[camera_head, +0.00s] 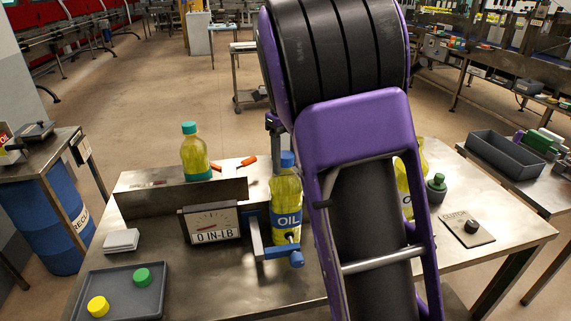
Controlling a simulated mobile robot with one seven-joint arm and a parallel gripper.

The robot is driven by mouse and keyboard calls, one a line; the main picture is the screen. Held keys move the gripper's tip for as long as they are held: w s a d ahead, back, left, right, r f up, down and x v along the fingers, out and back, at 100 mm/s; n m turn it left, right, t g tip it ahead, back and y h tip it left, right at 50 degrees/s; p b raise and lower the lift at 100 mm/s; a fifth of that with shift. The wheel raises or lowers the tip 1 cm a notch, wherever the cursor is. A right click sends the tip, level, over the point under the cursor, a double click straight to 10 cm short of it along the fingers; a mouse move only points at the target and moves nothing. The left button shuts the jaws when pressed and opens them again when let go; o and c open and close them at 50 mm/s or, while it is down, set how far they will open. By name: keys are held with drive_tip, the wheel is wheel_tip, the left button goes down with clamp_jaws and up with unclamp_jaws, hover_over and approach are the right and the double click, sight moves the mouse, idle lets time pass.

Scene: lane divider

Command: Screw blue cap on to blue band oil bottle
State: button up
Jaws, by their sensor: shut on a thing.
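The blue cap (288,159) sits at the mouth of a yellow oil bottle (286,192) with an OIL label. Whether its thread is engaged cannot be told. The bottle stands upright behind a blue clamp (274,249) with a crank handle, which covers its lower part. My gripper (279,143) is mostly hidden behind my purple arm. A dark part of it shows just above and left of the blue cap, and it is shut on the cap.
A torque gauge (214,224) reads about 0 IN-LB. A tray (146,276) holds a yellow cap (98,306) and a green cap (142,276). Another bottle (405,190) and a CLUTCH knob plate (467,228) are at right.

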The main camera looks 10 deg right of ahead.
drive_tip(key=o, duration=1.2)
drive_tip(key=shift+c, duration=0.2)
wheel_tip(320, 180, up, 17)
drive_tip(key=shift+r, duration=0.2)
